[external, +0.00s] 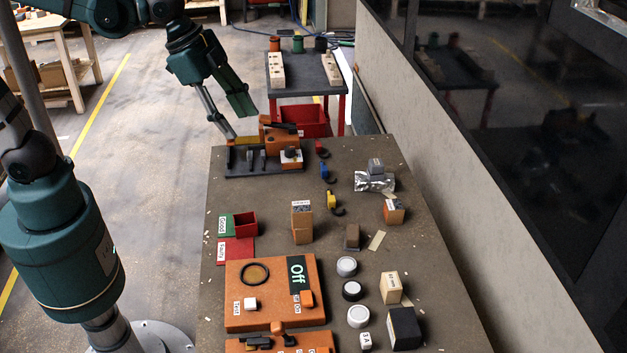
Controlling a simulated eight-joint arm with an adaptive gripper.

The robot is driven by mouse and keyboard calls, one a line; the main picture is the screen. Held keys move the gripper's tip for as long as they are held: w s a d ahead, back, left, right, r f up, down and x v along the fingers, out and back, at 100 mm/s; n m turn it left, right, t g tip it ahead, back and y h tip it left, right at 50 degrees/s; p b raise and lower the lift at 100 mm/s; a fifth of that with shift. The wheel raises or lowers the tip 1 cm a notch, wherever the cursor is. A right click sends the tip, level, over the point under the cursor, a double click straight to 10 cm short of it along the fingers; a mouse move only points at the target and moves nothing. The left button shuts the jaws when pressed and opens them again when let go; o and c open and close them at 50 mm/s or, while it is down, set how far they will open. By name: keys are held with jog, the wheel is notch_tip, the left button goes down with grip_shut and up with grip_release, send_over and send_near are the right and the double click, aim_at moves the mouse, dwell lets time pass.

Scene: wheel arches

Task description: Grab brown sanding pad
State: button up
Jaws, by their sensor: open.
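A small brown block with a greyish face (352,237) stands near the middle of the table; it looks like the brown sanding pad, but it is too small to be sure. A taller tan block with a label (301,224) stands to its left. An orange-brown block with a white label (395,211) is to its upper right. My gripper (243,126) is open and empty, above the table's far left corner near the dark tool rack (264,164). It is well apart from the brown block.
A red bin (245,225) is at the left edge. A large orange box marked Off (270,310), several round lids and a black box (404,328) fill the near part. Crumpled foil (375,182) and small coloured hooks lie farther back. Bare table shows along the right.

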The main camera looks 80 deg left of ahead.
jog(key=w+f+m+g, duration=0.1)
jog(key=w+f+m, duration=0.2)
jog(key=w, duration=0.5)
jog(key=m+g+h+b, duration=0.1)
jog(key=m+g+b, duration=0.25)
jog(key=m, duration=0.75)
send_over(353, 230)
jog(key=shift+g, duration=0.25)
jog(key=f, duration=2.4)
jog(key=shift+s+a+f, duration=0.3)
jog(key=shift+a+f, duration=0.05)
jog(key=shift+a, duration=0.05)
jog(key=shift+w+f, duration=0.2)
jog(key=shift+f, duration=0.35)
jog(key=shift+d+f, duration=0.2)
jog(key=shift+f, duration=1.05)
jog(key=shift+f, duration=0.1)
jog(key=shift+w+d+f, duration=0.1)
jog(key=shift+d+f, duration=0.05)
jog(key=shift+f, duration=1.1)
jog(key=shift+w+d+f, duration=0.1)
jog(key=shift+f, duration=1.15)
